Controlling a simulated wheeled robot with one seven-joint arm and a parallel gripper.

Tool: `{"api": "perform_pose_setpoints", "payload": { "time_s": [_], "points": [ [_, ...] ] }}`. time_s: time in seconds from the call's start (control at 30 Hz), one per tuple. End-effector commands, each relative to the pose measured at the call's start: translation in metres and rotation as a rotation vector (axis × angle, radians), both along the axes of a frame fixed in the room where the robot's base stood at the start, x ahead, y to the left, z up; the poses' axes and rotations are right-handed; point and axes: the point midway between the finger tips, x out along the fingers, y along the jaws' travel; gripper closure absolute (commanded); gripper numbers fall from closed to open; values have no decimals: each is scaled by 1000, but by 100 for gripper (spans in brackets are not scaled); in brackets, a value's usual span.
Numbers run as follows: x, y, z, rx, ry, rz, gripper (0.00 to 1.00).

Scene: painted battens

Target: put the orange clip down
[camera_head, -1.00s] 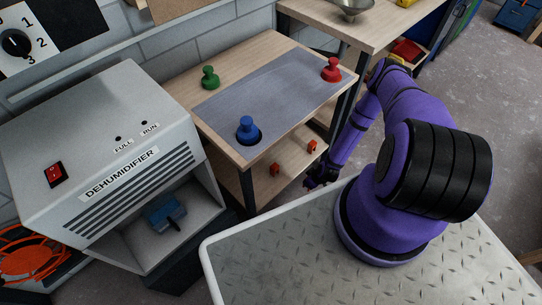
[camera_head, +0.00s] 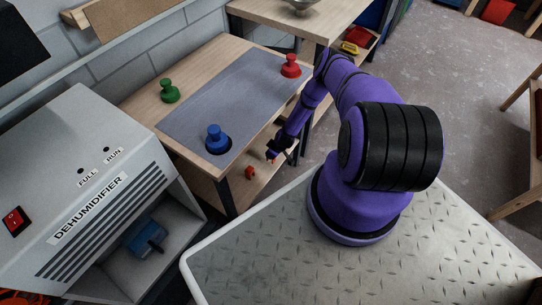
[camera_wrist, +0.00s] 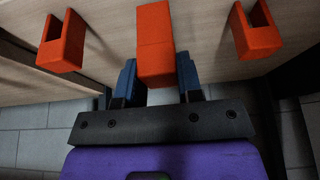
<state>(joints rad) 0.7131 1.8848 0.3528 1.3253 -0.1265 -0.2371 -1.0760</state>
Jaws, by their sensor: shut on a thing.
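My gripper (camera_wrist: 157,64) is shut on an orange clip (camera_wrist: 155,40), which stands between its two blue fingers in the wrist view. Two more orange U-shaped clips flank it on the pale wood, one to the left (camera_wrist: 62,50) and one to the right (camera_wrist: 257,38). In the head view my gripper (camera_head: 276,151) is at the front of the lower shelf (camera_head: 240,187), just right of one orange clip (camera_head: 250,173). A bit of orange shows at my fingertips. I cannot tell whether the held clip touches the wood.
A dehumidifier (camera_head: 95,190) stands at left. A second bench (camera_head: 318,22) is behind.

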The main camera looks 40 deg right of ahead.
Motion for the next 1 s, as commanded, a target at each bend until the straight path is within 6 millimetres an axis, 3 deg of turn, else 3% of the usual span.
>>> {"api": "perform_pose_setpoints", "payload": {
  "time_s": [0.13,0.43,0.87,0.9,1.0],
  "points": [
    [12,-3,-1,-1,-2,-2,89],
    [10,-3,-34,1,0,-3,89],
    [11,-3,-38,0,-1,-1,89],
    [11,-3,-38,0,-1,-1,57],
    [11,-3,-38,0,-1,-1,41]
  ]
}}
